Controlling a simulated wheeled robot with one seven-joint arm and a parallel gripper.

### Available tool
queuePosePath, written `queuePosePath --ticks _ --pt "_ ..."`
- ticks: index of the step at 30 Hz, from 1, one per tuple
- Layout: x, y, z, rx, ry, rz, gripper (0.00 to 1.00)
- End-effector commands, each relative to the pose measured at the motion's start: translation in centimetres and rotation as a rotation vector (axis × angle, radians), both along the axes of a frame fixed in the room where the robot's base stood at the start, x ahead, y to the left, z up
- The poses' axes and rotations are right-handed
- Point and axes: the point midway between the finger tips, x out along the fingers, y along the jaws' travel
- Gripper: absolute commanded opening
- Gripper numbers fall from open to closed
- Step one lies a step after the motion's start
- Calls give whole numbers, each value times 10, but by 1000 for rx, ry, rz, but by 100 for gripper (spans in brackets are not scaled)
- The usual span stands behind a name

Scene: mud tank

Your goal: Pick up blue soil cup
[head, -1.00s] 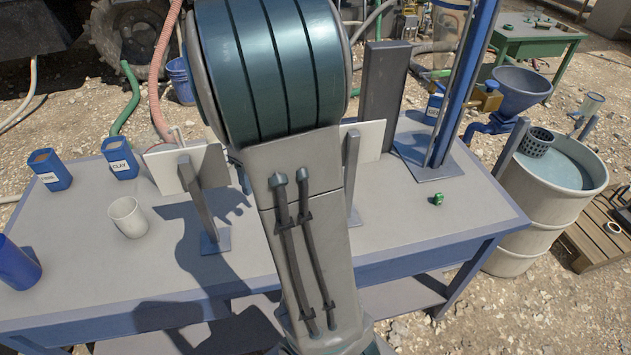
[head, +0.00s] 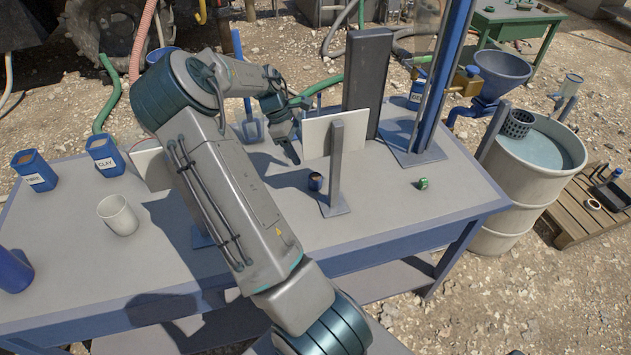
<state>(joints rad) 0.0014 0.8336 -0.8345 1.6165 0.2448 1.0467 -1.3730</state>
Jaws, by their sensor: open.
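A green piece (head: 423,183) lies to the right. A white mug (head: 117,215), clay container (head: 105,156) and another blue container (head: 34,171) stand left. The table's front right is clear.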

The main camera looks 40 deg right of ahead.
Motion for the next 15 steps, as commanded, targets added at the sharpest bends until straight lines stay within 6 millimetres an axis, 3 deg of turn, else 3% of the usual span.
queuePosePath --ticks 9,15 --pt "-21 -12 -55 1 5 -2 63" --pt "-26 -16 -71 0 1 -2 63"
